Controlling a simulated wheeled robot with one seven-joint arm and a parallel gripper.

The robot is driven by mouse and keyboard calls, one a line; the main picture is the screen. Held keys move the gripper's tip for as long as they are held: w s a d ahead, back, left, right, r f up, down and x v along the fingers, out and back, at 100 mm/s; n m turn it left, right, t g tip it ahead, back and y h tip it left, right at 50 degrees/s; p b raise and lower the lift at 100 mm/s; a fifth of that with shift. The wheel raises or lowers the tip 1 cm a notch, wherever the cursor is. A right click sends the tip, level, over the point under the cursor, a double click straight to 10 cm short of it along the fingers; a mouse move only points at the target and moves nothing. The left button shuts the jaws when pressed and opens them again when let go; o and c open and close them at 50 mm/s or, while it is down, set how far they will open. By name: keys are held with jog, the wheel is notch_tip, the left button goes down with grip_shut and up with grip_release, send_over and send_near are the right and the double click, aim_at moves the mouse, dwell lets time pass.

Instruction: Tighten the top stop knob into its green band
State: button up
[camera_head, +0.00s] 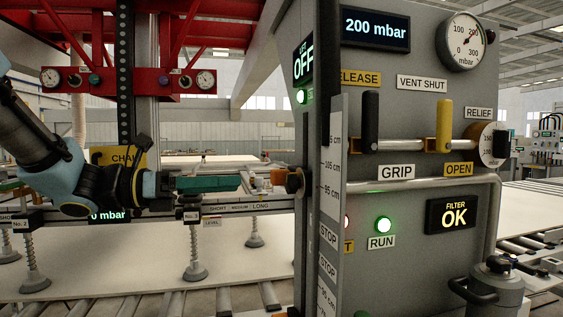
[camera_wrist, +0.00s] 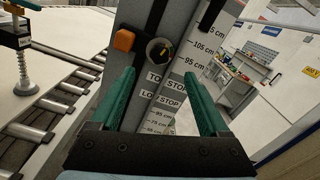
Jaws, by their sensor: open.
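The top stop knob (camera_wrist: 160,51) is a round dark knob with a small yellow mark on its face, on the grey scale column beside an orange block (camera_wrist: 124,40). In the head view the knob (camera_head: 295,182) sticks out from the column's left side. I cannot make out its green band. My gripper (camera_wrist: 159,72) is open, its two green fingers pointing toward the knob with nothing between them. In the head view my gripper (camera_head: 239,183) is left of the knob, at about its height, with a gap between.
The scale strip (camera_head: 329,200) carries cm marks and STOP labels. Right of it stands the grey panel (camera_head: 405,270) with a black GRIP lever (camera_head: 370,122) and a yellow OPEN lever (camera_head: 444,125). Suction cups (camera_head: 196,270) hang over a pale sheet at left.

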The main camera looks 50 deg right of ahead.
aim_at(286, 183)
jog(key=p+x, duration=0.2)
jog(key=x, duration=0.8)
jog(key=shift+s+d, duration=0.2)
jog(key=shift+s, duration=0.05)
jog(key=shift+f, duration=0.1)
grip_shut()
